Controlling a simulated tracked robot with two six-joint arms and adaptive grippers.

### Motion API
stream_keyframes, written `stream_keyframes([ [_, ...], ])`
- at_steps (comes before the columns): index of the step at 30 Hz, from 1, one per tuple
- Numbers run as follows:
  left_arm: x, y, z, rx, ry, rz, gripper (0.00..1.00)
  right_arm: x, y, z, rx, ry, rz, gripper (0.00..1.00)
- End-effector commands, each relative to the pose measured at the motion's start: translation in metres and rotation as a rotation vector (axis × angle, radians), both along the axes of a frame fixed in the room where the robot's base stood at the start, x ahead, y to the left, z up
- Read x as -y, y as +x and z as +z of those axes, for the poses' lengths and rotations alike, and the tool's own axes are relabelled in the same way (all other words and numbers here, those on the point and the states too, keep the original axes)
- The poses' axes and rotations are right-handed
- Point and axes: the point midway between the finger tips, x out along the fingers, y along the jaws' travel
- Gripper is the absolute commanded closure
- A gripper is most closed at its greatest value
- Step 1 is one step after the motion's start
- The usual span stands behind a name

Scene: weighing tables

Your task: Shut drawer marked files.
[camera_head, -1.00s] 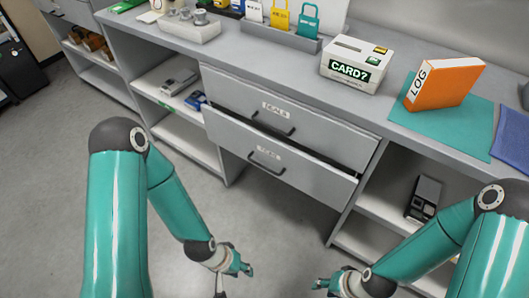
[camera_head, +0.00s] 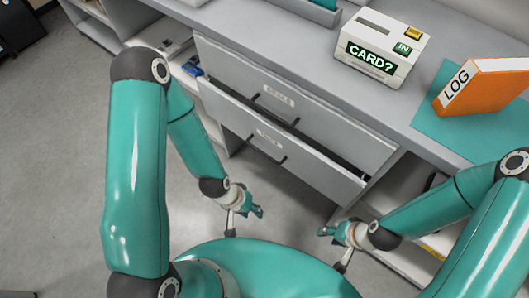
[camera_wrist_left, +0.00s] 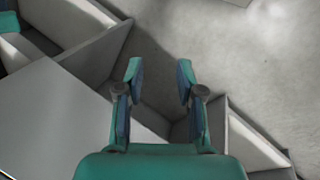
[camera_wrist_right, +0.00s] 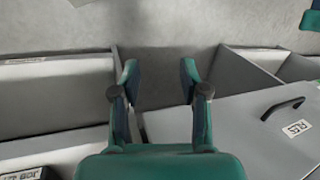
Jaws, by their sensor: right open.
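The lower drawer (camera_head: 282,148) of the grey counter is pulled partly out, with a dark gap above its front. It has a black handle (camera_head: 266,147) and a small white label, too blurred to read surely. The upper drawer (camera_head: 300,104) sits further back, its label also blurred. A drawer front with a handle (camera_wrist_right: 283,107) and label shows at the right in the right wrist view. My left gripper (camera_head: 258,211) is open and empty, in front of and below the lower drawer. My right gripper (camera_head: 323,231) is open and empty, near the drawer's right end. Neither touches it.
The counter top holds a white CARD? box (camera_head: 382,48) and an orange LOG binder (camera_head: 482,96) on a teal mat (camera_head: 436,118). Open shelves flank the drawers on both sides. Grey floor (camera_head: 60,150) is clear at the left.

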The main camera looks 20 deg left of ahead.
Motion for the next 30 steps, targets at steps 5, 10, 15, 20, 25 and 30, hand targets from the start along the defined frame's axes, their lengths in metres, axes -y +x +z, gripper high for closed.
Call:
stream_keyframes([
  [5, -0.013, 0.000, -0.014, -0.041, 0.007, 0.015, 0.63, 0.000, 0.000, -0.013, 0.001, 0.000, 0.000, 0.34],
  [10, -0.042, -0.002, -0.048, -0.184, -0.030, 0.076, 0.63, 0.000, 0.000, -0.050, 0.001, 0.000, 0.000, 0.34],
  [15, -0.067, 0.009, -0.069, -0.327, -0.249, 0.184, 0.63, 0.000, 0.000, -0.102, 0.000, 0.000, 0.000, 0.34],
  [20, -0.090, 0.052, -0.052, -0.262, -0.601, 0.279, 0.63, 0.000, 0.000, -0.147, 0.000, 0.000, 0.000, 0.34],
  [25, -0.133, 0.098, -0.012, -0.027, -0.895, 0.324, 0.63, 0.000, 0.000, -0.179, 0.001, 0.000, 0.000, 0.34],
  [30, -0.167, 0.118, 0.022, 0.171, -1.036, 0.326, 0.63, 0.000, 0.000, -0.193, 0.001, 0.000, 0.000, 0.34],
])
